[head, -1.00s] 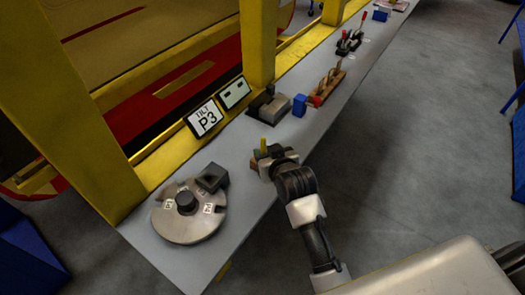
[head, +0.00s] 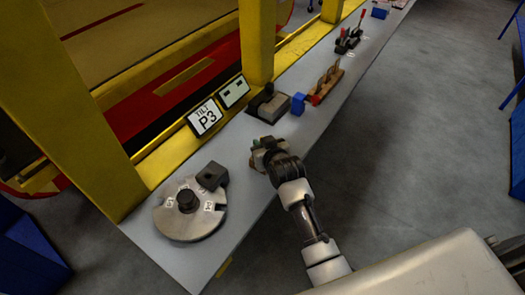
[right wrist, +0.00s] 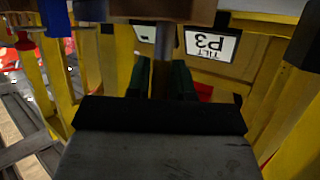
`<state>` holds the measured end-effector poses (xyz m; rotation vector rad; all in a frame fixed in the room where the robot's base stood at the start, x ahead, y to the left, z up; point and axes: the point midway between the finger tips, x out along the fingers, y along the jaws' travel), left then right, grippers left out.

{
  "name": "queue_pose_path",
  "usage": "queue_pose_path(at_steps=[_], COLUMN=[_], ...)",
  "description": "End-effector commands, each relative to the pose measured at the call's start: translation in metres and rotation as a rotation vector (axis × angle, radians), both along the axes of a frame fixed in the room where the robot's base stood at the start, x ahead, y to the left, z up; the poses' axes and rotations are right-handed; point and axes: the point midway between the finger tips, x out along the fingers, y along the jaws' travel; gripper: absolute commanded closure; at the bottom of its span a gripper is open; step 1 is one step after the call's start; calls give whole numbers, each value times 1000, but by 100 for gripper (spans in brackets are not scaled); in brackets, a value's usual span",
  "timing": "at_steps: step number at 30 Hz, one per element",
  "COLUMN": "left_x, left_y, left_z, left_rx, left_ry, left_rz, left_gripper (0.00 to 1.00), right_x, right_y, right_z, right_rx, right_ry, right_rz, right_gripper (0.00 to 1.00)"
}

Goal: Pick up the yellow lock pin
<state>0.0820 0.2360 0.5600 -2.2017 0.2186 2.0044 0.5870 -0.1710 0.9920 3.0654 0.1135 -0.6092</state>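My right gripper (head: 264,147) is low over the grey table near its front edge. The yellow lock pin does not show as a yellow shape in the head view, where my gripper covers its place. In the right wrist view a dark, shaded upright rod, probably the pin (right wrist: 162,65), stands between my dark green fingertips (right wrist: 163,82). It meets a brown wooden block (right wrist: 165,10) at the top of that upside-down view. The fingers are close on both sides of it, but I cannot tell whether they press on it. My left gripper is not in view.
A round metal disc (head: 180,222) with a dark block (head: 212,176) lies to the left on the table. A "TILT P3" sign (head: 205,117) stands behind. A grey-topped fixture (head: 268,104) and a blue block (head: 298,104) are farther back. Yellow posts (head: 257,40) border the table.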

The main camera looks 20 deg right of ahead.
Motion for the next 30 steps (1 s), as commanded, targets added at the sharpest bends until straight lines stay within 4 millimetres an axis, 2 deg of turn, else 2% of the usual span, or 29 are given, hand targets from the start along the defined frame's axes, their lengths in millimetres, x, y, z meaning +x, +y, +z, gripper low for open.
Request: queue_pose_path(at_steps=[1,4,17,25,30], left_x=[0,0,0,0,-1], left_y=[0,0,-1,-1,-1], left_z=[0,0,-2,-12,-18], left_rx=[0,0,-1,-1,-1], left_ry=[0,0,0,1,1], left_rz=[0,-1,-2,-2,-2], left_gripper=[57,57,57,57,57], right_x=[0,0,0,1,-16], right_y=[0,0,0,0,-29], right_z=[0,0,6,42,59], right_rx=[0,0,0,1,-5], right_ry=[0,0,-3,-8,-5], right_rz=[0,0,0,0,-3], right_gripper=[86,100,100,100,100])
